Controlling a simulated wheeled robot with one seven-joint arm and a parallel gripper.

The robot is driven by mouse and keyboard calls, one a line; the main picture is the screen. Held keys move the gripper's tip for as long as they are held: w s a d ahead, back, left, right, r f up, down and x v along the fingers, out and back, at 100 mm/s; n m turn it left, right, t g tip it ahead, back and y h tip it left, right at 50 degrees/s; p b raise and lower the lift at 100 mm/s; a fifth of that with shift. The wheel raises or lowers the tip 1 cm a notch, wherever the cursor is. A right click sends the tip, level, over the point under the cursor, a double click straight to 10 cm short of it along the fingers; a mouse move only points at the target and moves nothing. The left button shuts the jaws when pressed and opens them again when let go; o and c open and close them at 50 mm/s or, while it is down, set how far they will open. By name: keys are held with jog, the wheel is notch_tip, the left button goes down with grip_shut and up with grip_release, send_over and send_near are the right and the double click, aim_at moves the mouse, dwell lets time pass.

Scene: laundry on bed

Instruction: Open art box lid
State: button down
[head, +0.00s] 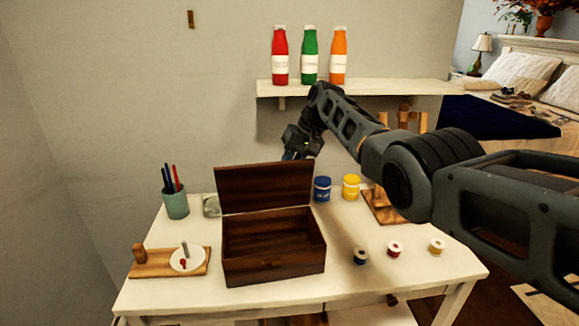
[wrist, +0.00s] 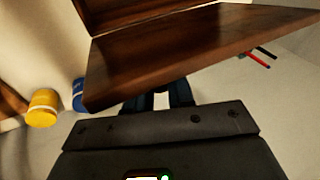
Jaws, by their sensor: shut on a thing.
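The dark wooden art box (head: 274,270) stands on the white table with its lid (head: 262,187) raised, roughly upright and leaning back a little. Its inside is open to view and looks empty. My gripper (head: 297,155) is at the lid's upper right, behind it, and the lid partly hides the fingers. In the wrist view the lid (wrist: 190,50) crosses in front of my gripper (wrist: 160,101). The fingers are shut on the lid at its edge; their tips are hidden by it.
Blue (head: 322,189) and yellow (head: 351,187) paint jars stand right of the lid. A pen cup (head: 175,203) and a wooden board (head: 153,263) are on the left. Several thread spools (head: 394,248) lie right of the box. A shelf (head: 370,88) with bottles is above.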

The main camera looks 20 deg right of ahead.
jog(key=shift+w, duration=0.25)
jog(key=shift+g, duration=0.3)
jog(key=c, duration=1)
grip_release()
jog(key=shift+d, duration=0.1)
jog(key=shift+c, duration=0.2)
jog(key=v, duration=0.7)
jog(key=shift+d+r, duration=0.15)
jog(key=shift+r, duration=0.15)
jog(key=shift+s, duration=0.25)
